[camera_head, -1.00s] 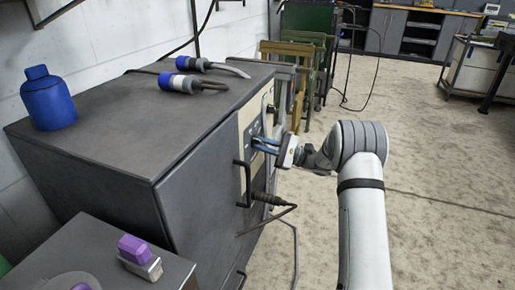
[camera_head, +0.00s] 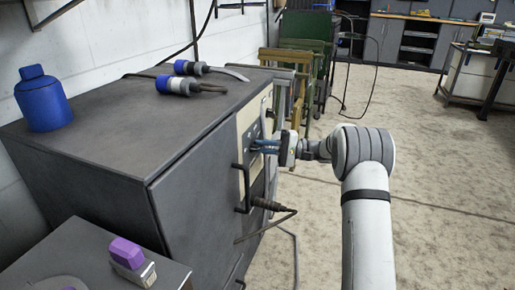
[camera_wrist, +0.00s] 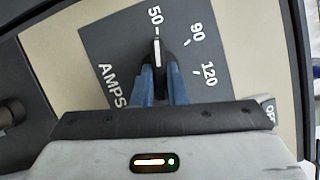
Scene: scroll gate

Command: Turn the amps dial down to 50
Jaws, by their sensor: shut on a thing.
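The amps dial panel (camera_wrist: 112,45) is dark grey with white marks 50, 90 and 120 and the word AMPS, on a beige plate in the wrist view. My gripper (camera_wrist: 160,75) is shut on the dial knob (camera_wrist: 157,52), whose white line points up near the 50 mark (camera_wrist: 154,15). Most of the knob is hidden between the blue fingers. In the head view my gripper (camera_head: 258,146) reaches from the right to the front panel (camera_head: 250,117) of the dark grey machine (camera_head: 110,145).
A purple-topped block (camera_head: 126,255) lies on the lower surface. The floor to the right is open.

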